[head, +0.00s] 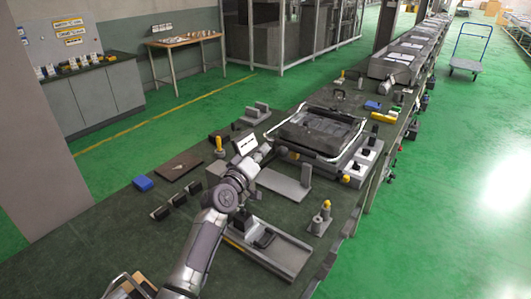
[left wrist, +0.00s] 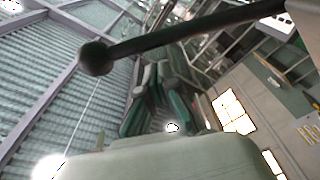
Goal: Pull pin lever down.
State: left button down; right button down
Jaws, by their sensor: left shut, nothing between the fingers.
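A dark rod with a round ball knob (left wrist: 96,58), which looks like the pin lever, crosses the top of the left wrist view, close to the camera and slanted. My left gripper (head: 264,152) reaches across the bench to the near left corner of the dark fixture (head: 318,131) in the head view. Its fingers (left wrist: 165,115) are shut and empty in the left wrist view, below the rod. Whether they touch the rod cannot be told. The lever cannot be made out clearly in the head view. My right gripper is not in view.
A grey bracket (head: 285,184) stands just right of my left arm, with a grey tray (head: 275,252) nearer. A blue block (head: 143,183) and a brown plate (head: 180,166) lie left on the dark bench.

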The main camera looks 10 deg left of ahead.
pick_arm(q)
jog(key=shift+s+d+f, duration=0.45)
jog(key=shift+s+d, duration=0.1)
jog(key=shift+d, duration=0.05)
